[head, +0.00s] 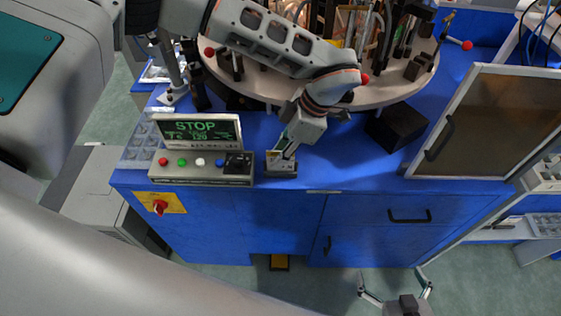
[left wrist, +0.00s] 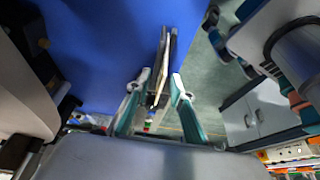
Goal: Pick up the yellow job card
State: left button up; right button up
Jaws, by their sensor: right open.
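My left gripper (head: 287,156) points down over a small grey holder (head: 281,171) at the front edge of the blue bench, beside the control box. A small yellow patch, probably part of the yellow job card (head: 272,154), shows at the holder beside the fingers; the rest is hidden. In the left wrist view the two fingers (left wrist: 161,76) stand apart, on either side of a thin pale plate edge (left wrist: 163,50) between darker walls. I cannot see contact there. My right gripper (head: 397,290) is open and empty, low in front of the bench at the bottom right.
The control box (head: 202,176) with a STOP screen stands just left of the holder. A round turntable (head: 390,92) with fixtures is behind. A black block (head: 396,127) and a framed dark panel (head: 480,125) stand to the right. The bench front between them is clear.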

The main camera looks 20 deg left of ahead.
pick_arm(q)
grip_shut()
jog(key=shift+r, duration=0.1)
